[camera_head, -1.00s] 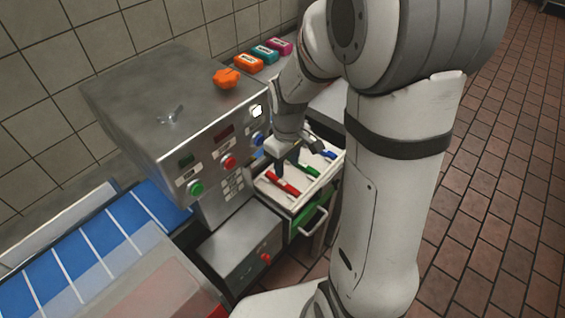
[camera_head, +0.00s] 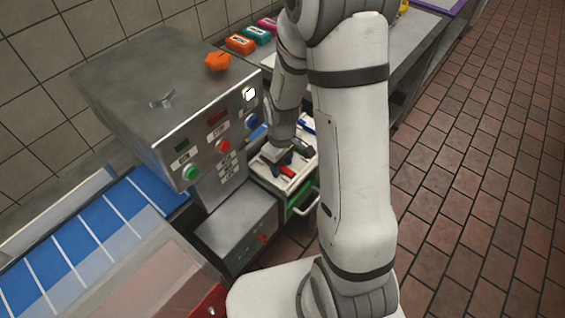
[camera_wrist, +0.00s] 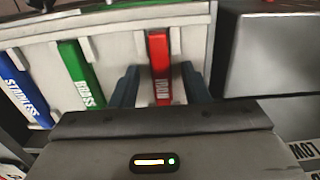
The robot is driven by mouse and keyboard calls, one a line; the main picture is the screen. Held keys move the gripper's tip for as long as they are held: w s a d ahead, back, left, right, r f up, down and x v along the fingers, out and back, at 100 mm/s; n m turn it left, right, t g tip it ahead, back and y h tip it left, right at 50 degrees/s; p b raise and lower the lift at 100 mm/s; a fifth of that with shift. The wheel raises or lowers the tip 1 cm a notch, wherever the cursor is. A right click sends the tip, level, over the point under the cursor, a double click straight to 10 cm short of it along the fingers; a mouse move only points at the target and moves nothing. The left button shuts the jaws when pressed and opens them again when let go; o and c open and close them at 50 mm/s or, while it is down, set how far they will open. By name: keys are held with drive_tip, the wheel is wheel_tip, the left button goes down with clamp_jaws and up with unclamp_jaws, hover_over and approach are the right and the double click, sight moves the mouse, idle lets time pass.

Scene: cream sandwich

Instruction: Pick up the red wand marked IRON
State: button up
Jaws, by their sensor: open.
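The red wand marked IRON (camera_wrist: 159,66) lies in a pale tray (camera_wrist: 120,48) in the wrist view. It also shows in the head view (camera_head: 287,171), partly hidden by my gripper. My gripper (camera_wrist: 160,80) is open, with one dark finger on each side of the red wand. I cannot tell how far above the tray the fingertips are. A green wand marked BRASS (camera_wrist: 83,75) lies left of the red one, and a blue wand marked STAINLESS (camera_wrist: 24,92) lies farther left.
A steel machine with buttons (camera_head: 165,85) stands left of the tray in the head view. Low ribs divide the tray between the wands. A grey box (camera_head: 237,222) sits in front of the machine. Orange, teal and pink blocks (camera_head: 240,43) stand at the back.

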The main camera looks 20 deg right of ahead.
drive_tip(key=shift+c, duration=0.2)
clamp_jaws()
drive_tip(key=shift+r, duration=0.1)
